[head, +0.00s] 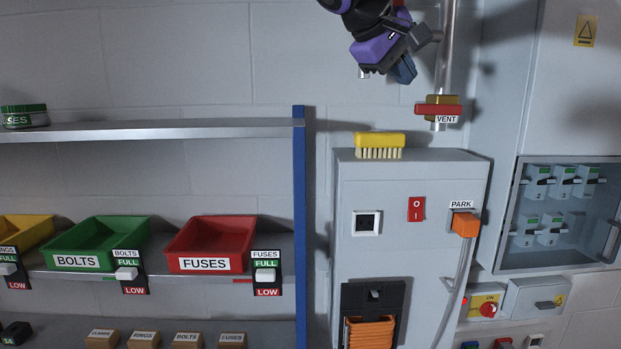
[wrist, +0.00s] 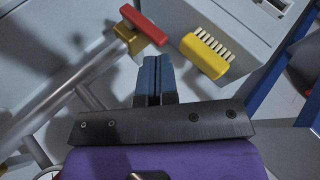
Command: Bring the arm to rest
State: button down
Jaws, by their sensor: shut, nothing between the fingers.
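My gripper (head: 405,70) is at the top of the head view, purple and black with blue fingers. It hangs in the air in front of the wall, above the grey cabinet and left of the vent pipe. In the wrist view its blue fingers (wrist: 152,68) are together with nothing between them. It touches nothing that I can see.
A yellow brush (head: 379,141) lies on the grey cabinet (head: 400,185). The vent pipe (head: 446,50) with a red handle (head: 438,109) stands close right of my gripper. Shelves with a green bin (head: 98,245) and a red bin (head: 210,240) are left. An orange plug (head: 465,224) sits at PARK.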

jog(key=s+d+f+m+y, duration=0.2)
jog(key=s+d+f+y, duration=0.2)
jog(key=s+f, duration=0.7)
jog(key=s+d+f+m+y, duration=0.2)
jog(key=s+d+f+y, duration=0.2)
jog(key=s+d+f, duration=0.4)
jog(key=s+f, duration=0.3)
jog(key=s, duration=0.3)
jog(key=shift+s+t, duration=0.25)
jog(key=shift+t, duration=0.15)
